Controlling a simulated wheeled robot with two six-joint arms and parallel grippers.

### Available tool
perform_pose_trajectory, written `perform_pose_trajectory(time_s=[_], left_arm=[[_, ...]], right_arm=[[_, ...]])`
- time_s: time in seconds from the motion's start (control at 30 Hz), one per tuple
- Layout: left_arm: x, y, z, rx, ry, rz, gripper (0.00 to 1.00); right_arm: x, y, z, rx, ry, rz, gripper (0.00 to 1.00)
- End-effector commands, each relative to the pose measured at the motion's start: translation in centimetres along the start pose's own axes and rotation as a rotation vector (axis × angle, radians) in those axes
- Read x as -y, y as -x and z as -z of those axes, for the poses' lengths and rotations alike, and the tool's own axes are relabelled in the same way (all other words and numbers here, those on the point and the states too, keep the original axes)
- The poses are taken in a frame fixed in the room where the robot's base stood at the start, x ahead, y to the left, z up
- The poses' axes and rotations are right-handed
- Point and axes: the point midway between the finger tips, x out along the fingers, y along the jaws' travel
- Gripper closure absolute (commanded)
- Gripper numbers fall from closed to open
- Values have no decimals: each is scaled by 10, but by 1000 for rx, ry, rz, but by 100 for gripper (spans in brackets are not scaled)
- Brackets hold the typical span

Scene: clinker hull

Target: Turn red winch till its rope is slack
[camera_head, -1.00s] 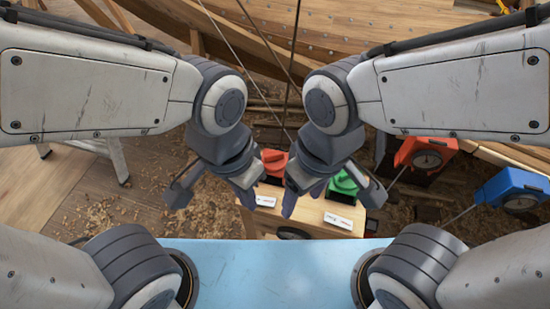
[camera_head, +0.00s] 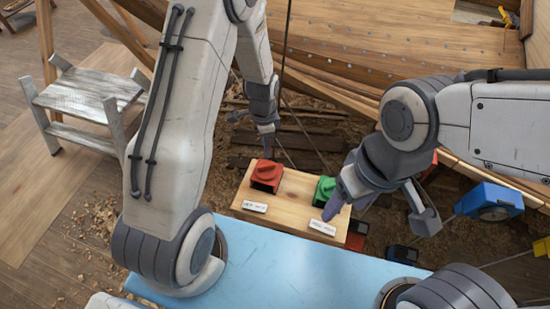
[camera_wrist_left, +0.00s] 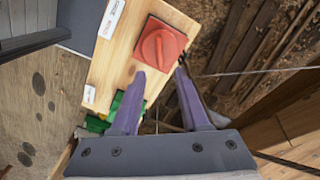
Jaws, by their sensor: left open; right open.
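The red winch (camera_head: 266,174), a square base with a ridged handle on top, sits on the left of a wooden board (camera_head: 292,190). In the left wrist view the red winch (camera_wrist_left: 160,46) lies just beyond the fingertips. My left gripper (camera_head: 252,132) is open and empty, above and behind the winch; its fingers (camera_wrist_left: 159,74) straddle the winch's near edge in the wrist picture. I cannot tell if they touch it. Thin ropes pass near the winch; which one is its own, and its tension, is unclear. My right gripper (camera_head: 380,213) is open, beside the green winch (camera_head: 325,190).
White labels lie before the red (camera_head: 255,206) and green (camera_head: 322,228) winches. A blue box (camera_head: 490,201) with a rope stands at right. The planked hull (camera_head: 400,45) rises behind. A wooden step stool (camera_head: 90,100) stands left. A light blue surface (camera_head: 290,265) is in front.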

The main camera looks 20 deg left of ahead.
Motion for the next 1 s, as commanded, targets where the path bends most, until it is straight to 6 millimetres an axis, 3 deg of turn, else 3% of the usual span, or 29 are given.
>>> perform_pose_trajectory(time_s=[0.17, 0.6, 0.8, 1.0], left_arm=[[0, -15, 0, 2, -4, -4, 55], [-2, -85, 2, 2, -6, -3, 55], [-1, -102, 2, 1, -6, -2, 55], [-1, -106, 2, 0, -5, 0, 55]], right_arm=[[0, 6, 0, 0, 1, 0, 32], [2, 30, 2, 0, 4, 0, 32], [2, 34, 2, 0, 4, 0, 32], [2, 34, 2, 0, 3, 0, 32]])
